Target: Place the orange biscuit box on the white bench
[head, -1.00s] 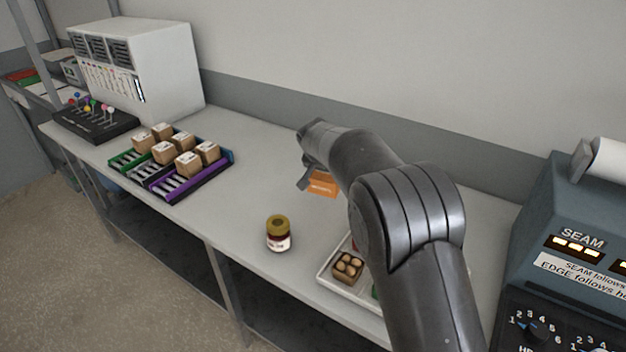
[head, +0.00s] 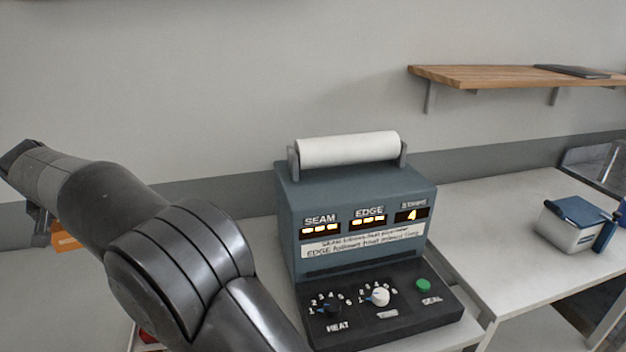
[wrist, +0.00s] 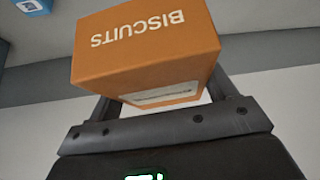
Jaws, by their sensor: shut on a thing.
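The orange biscuit box (wrist: 145,45) fills the upper middle of the wrist view, with the word BISCUITS upside down on it. My gripper (wrist: 165,95) is shut on it, with a finger at each side of its lower part. The white bench (head: 250,240) runs behind and beside my arm. I cannot tell from these views how far the box is above it.
A blue-grey sealing machine (head: 355,215) with a white roll (head: 348,148) and knobs stands right of my arm. Farther right is a white table (head: 500,215) with a blue-lidded box (head: 575,222). A wooden shelf (head: 510,76) hangs on the wall above.

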